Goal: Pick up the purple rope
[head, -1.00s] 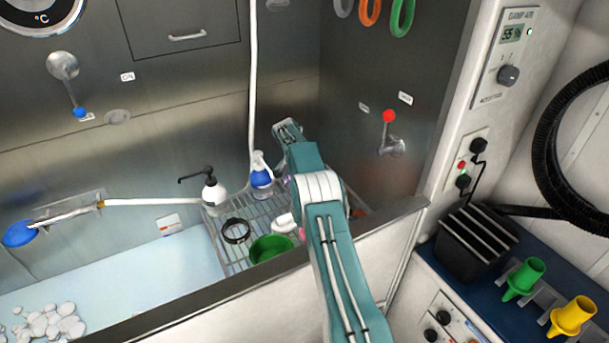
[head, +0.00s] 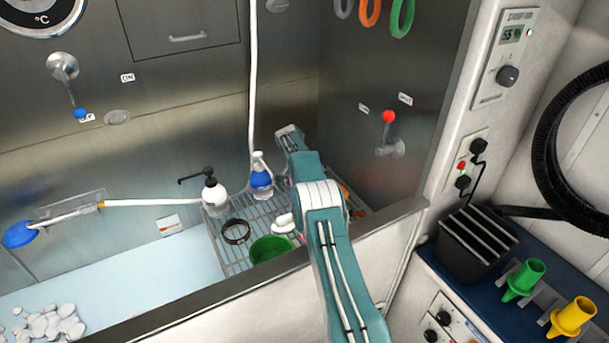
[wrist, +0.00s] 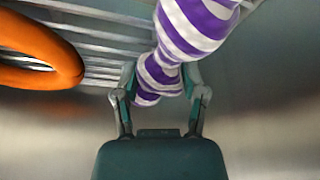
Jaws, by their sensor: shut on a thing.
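The purple rope (wrist: 197,28) is striped purple and white and fills the upper middle of the wrist view. My gripper (wrist: 160,80) is shut on it, with one finger on each side of a narrow part of the rope. The rope's far end runs out of the top of the wrist view. In the head view my arm reaches over the wire rack and hides most of the rope and my fingertips.
The wire rack (head: 223,262) bears a green bowl (head: 270,248), a black ring (head: 236,231), a white pump bottle (head: 214,194) and a blue spray bottle (head: 260,176). An orange ring (wrist: 40,48) lies near the rope. A steel wall with a red-knobbed lever (head: 389,117) stands to the right.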

